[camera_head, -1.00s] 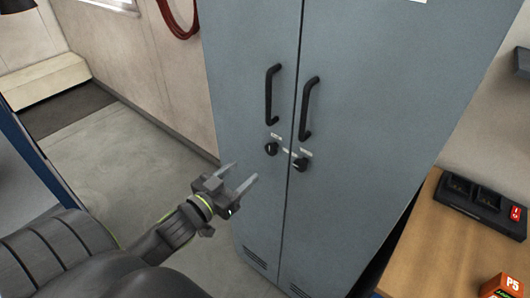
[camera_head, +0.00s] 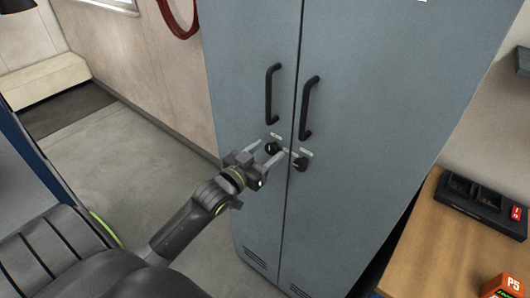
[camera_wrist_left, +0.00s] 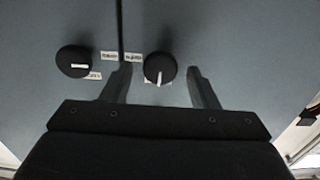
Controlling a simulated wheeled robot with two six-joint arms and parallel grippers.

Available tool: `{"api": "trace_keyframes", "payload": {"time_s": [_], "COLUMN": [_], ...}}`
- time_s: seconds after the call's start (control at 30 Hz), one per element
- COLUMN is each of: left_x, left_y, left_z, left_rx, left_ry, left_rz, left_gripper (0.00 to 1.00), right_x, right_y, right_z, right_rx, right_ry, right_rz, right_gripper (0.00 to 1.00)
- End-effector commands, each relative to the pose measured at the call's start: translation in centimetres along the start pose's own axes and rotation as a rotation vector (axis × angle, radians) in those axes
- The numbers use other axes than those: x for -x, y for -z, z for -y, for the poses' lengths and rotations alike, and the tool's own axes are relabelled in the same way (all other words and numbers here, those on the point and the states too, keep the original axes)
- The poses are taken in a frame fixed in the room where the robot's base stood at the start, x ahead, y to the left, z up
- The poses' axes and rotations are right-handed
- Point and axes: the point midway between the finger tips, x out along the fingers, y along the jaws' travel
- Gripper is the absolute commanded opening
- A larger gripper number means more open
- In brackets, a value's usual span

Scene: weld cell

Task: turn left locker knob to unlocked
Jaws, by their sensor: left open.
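The left locker knob (camera_head: 271,148) is a round black knob low on the left door of the grey-blue locker (camera_head: 350,110). In the left wrist view the left knob (camera_wrist_left: 160,68) lies between my fingertips, with its white mark roughly upright. My left gripper (camera_head: 269,153) is open in front of that knob, one finger on each side. I cannot tell whether the fingers touch it. The right locker knob (camera_head: 300,164) is on the right door, and in the left wrist view (camera_wrist_left: 73,62) its white mark lies about level. My right gripper is not in view.
Two black handles (camera_head: 272,94) (camera_head: 309,108) stand out above the knobs. Small white labels (camera_wrist_left: 109,56) sit by the knobs. Open floor (camera_head: 110,150) lies at left.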

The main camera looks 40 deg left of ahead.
Motion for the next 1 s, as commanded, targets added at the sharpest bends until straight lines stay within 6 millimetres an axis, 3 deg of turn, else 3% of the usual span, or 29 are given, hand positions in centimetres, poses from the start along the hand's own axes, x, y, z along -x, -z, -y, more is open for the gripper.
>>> {"api": "trace_keyframes", "payload": {"time_s": [0.07, 0.4, 0.67, 1.0], "left_x": [0.0, 0.0, 0.1, 0.1], "left_y": [0.0, 0.0, -0.1, -0.2], "left_z": [0.0, 0.0, 0.0, -0.1], "left_rx": [0.0, 0.0, -0.028, -0.236], "left_ry": [0.0, 0.0, 0.0, 0.0], "left_rz": [0.0, 0.0, 0.0, -0.001], "left_gripper": [0.54, 0.12, 0.11, 0.11], "right_x": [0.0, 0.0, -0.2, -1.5], "right_y": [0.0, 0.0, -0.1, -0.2], "right_z": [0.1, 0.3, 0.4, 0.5], "right_rx": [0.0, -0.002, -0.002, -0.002], "right_ry": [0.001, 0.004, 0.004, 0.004], "right_rz": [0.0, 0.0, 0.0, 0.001], "right_gripper": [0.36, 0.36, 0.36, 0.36]}}
